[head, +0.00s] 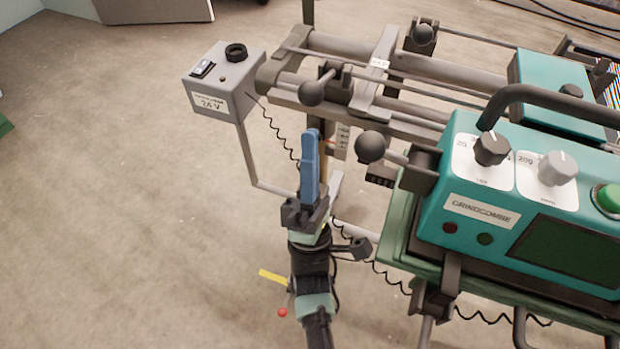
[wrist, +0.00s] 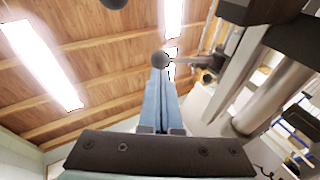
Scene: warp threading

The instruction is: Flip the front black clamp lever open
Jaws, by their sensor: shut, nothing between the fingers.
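A black clamp lever with a round ball knob (head: 313,92) sits on the near end of the rails. Another black ball-knob lever (head: 372,147) sticks out left from the teal machine's side. I cannot tell for sure which is the front clamp lever. My gripper (head: 311,136) has blue fingers, shut and empty. It points upward just below the first knob and left of the second. In the wrist view the closed fingertips (wrist: 158,72) lie just under a ball knob (wrist: 161,60) in the picture, its rod running right; contact cannot be told. Another dark knob (wrist: 115,2) is cut off at the top.
A grey 24 V switch box (head: 222,85) on a post stands to the left, with a coiled cable. The teal machine (head: 520,200) with dials fills the right. A third ball-knob lever (head: 424,34) is farther back. Floor at left is clear.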

